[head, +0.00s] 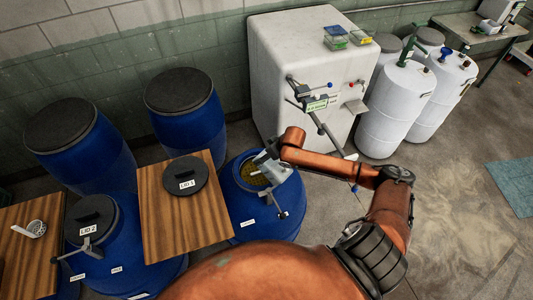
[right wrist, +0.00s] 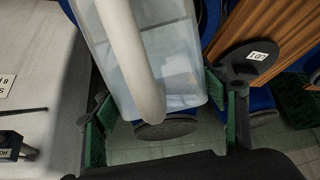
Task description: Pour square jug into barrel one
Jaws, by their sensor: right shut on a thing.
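The open blue barrel (head: 270,213) stands right of the wooden board, with yellowish-brown contents inside its mouth. Its small label is too blurred to read. The square jug (head: 272,168) is a translucent grey-white box held over that mouth and appears tilted. In the right wrist view the jug (right wrist: 175,60) fills the upper middle, with its thick white handle in front. My right gripper (right wrist: 158,100) has its green-padded fingers on either side of the jug and is shut on it. Any liquid leaving the jug cannot be made out. My left gripper is not in view.
Lid 1 (head: 186,177) lies on a wooden board (head: 185,228) beside the barrel. Lid 2 (head: 91,218) sits on another blue barrel. A white cabinet (head: 290,70) stands behind, with white drums (head: 396,108) to its right.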

